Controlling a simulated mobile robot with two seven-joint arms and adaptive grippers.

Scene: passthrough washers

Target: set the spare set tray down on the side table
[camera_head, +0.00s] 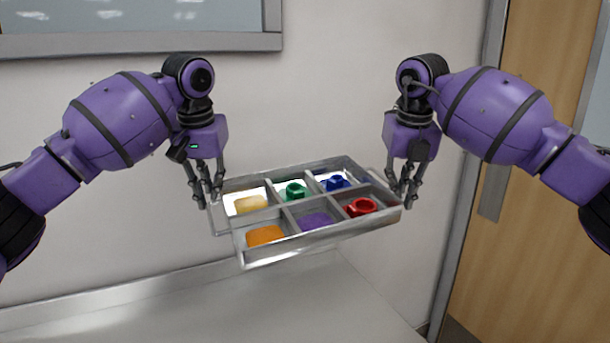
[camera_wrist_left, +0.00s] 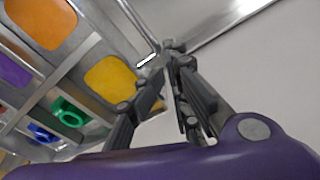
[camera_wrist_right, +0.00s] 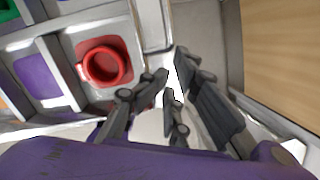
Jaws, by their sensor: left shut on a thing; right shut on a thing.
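The spare set tray (camera_head: 285,212) is a grey metal tray with six compartments, held up in the air between my two grippers in the head view. It is tilted, its right side higher than its left. My left gripper (camera_head: 212,198) is shut on the handle at its left end, also seen in the left wrist view (camera_wrist_left: 155,62). My right gripper (camera_head: 404,194) is shut on the handle at its right end. The side table (camera_head: 220,306) is a pale grey surface below the tray, with its front part cut off by the picture edge.
The tray holds a green piece (camera_head: 294,190), a blue piece (camera_head: 335,183) and a red ring-like piece (camera_head: 360,207); other compartments show yellow, orange and purple patches. A wall stands behind, with a wooden door (camera_head: 515,190) at right. The visible tabletop is clear.

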